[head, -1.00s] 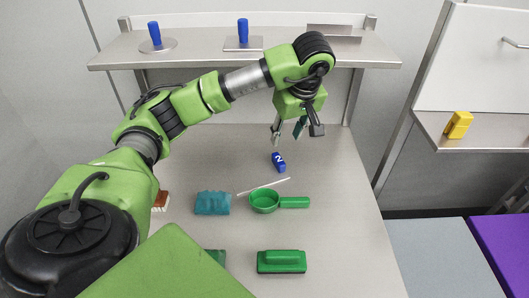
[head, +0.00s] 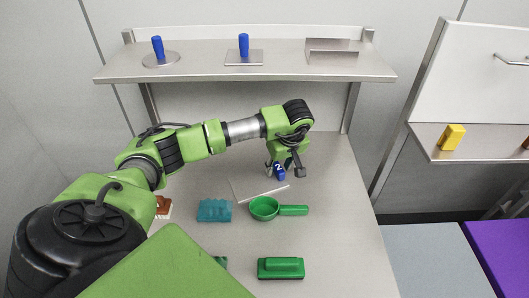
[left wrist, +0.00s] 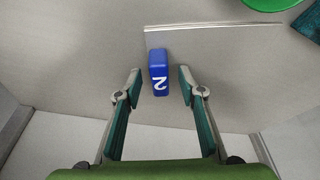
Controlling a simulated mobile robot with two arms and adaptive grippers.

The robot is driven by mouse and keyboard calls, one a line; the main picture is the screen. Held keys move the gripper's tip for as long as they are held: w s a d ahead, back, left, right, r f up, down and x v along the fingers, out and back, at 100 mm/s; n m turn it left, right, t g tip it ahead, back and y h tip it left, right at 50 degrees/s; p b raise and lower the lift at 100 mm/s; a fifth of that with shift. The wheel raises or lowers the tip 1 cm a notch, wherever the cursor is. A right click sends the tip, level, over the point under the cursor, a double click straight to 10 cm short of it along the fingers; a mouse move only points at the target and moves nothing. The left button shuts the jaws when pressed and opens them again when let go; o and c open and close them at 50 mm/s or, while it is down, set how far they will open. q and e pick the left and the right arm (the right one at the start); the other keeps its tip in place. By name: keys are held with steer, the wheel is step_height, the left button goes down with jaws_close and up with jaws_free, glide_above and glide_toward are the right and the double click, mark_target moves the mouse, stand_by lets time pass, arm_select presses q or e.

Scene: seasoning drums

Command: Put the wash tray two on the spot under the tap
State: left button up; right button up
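A blue block marked 2 (head: 280,173) stands up at the back middle of the table; it also shows in the left wrist view (left wrist: 158,72). A thin pale plate with a raised edge (left wrist: 215,38), close to the table in colour, lies around the block; its near corner shows in the head view (head: 240,198). I cannot tell surely that the block is its handle. My left gripper (head: 284,171) points down over the block. Its fingers are open on both sides of the block, with gaps on each side. My right gripper and a tap are not in view.
A green pan (head: 264,208), a teal sponge-like block (head: 214,210), a brown-and-white brush (head: 163,207) and a green brush-like block (head: 280,268) lie nearer me. The back shelf (head: 195,69) carries blue-handled plates. A yellow block (head: 452,137) sits on the right shelf.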

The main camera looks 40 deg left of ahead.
arm_select(q)
steer(key=shift+f, duration=0.1)
jaws_close()
steer(key=shift+w+r, duration=0.1)
steer(key=shift+r, duration=0.1)
